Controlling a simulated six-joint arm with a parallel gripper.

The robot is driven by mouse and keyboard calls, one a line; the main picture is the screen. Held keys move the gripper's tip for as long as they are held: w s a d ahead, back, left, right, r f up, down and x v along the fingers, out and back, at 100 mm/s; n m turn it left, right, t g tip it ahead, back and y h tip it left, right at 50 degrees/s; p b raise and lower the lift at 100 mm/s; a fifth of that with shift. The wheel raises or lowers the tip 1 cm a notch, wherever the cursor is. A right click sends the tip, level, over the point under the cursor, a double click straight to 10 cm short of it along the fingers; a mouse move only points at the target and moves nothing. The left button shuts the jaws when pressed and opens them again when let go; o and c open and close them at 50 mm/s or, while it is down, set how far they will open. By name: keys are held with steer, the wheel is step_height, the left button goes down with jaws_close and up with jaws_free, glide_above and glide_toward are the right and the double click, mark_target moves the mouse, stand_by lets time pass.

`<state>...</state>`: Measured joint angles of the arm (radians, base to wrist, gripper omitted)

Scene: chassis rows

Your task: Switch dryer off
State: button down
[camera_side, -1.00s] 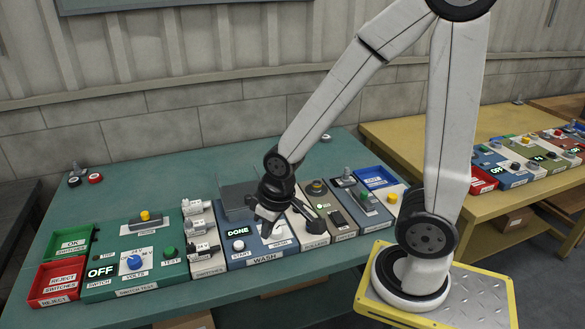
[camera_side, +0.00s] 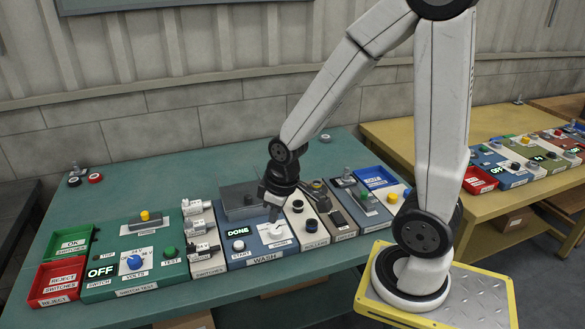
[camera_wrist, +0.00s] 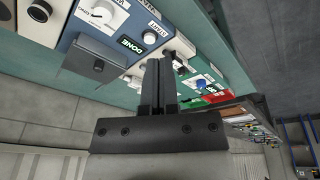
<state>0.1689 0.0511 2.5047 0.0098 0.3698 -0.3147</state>
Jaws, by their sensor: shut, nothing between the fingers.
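My gripper (camera_side: 273,217) is shut and empty, pointing down above the blue WASH panel (camera_side: 240,262) in the side view. In the wrist view its fingers (camera_wrist: 158,64) are together. The WASH panel carries a white dial (camera_side: 278,231), a START button (camera_side: 238,245) and a lit DONE display (camera_side: 237,231). Right of it is the ROLLERS panel (camera_side: 307,238). A narrow dark panel (camera_side: 345,224) stands right of that; its label looks like DRYER but is too small to read surely. Its switch state cannot be told.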

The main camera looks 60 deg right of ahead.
steer(key=s+d+n, duration=0.2)
steer(key=d+n, duration=0.2)
steer(key=d, duration=0.9)
steer(key=n+g, duration=0.1)
steer(key=n, duration=0.2)
glide_above(335, 214)
steer(key=s+a, duration=0.2)
steer(key=f, duration=0.2)
steer(key=shift+d+h, duration=0.2)
steer(key=shift+h, duration=0.2)
steer(key=shift+w+d+f, duration=0.25)
steer(key=shift+f, duration=2.05)
steer(key=shift+w+d+f, duration=0.2)
steer(key=shift+w+f, duration=0.05)
steer(key=shift+f, duration=2)
steer(key=shift+w+d+f, duration=0.25)
steer(key=shift+f, duration=2.05)
